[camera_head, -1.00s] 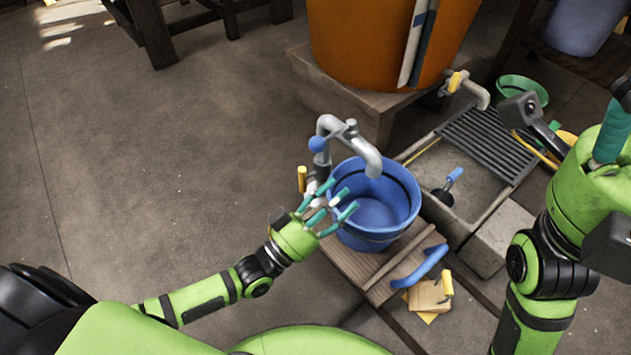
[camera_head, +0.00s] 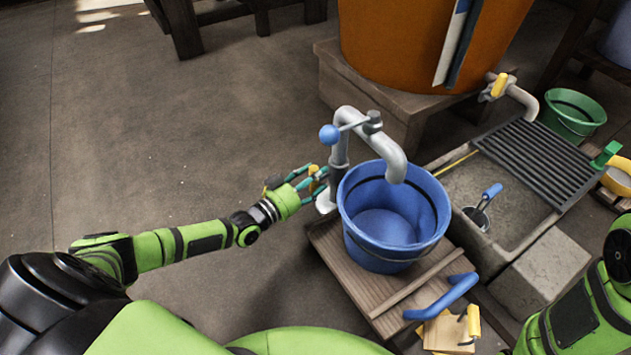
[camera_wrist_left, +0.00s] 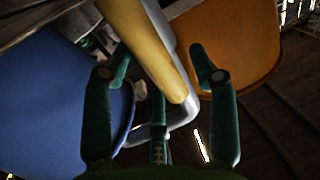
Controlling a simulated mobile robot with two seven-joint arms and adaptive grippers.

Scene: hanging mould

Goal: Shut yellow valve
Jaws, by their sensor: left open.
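The yellow valve handle (camera_head: 317,179) is on the left side of the grey standpipe tap (camera_head: 343,140), low beside its post, partly hidden by my fingers. In the left wrist view the yellow handle (camera_wrist_left: 147,45) runs down between my spread fingers, with grey metal along its right side. My left gripper (camera_head: 311,180) is open, with its teal fingers around the handle; contact cannot be made out. The left wrist view shows the same open fingers (camera_wrist_left: 160,75). My right arm is at the lower right edge; its gripper is out of view.
A blue bucket (camera_head: 365,237) stands under the spout on a wooden platform (camera_head: 340,262), close right of my left gripper. A blue curved handle (camera_head: 445,297) is at the platform's front. A barrel (camera_head: 400,50) has another yellow-handled tap (camera_head: 498,86). Floor at left is clear.

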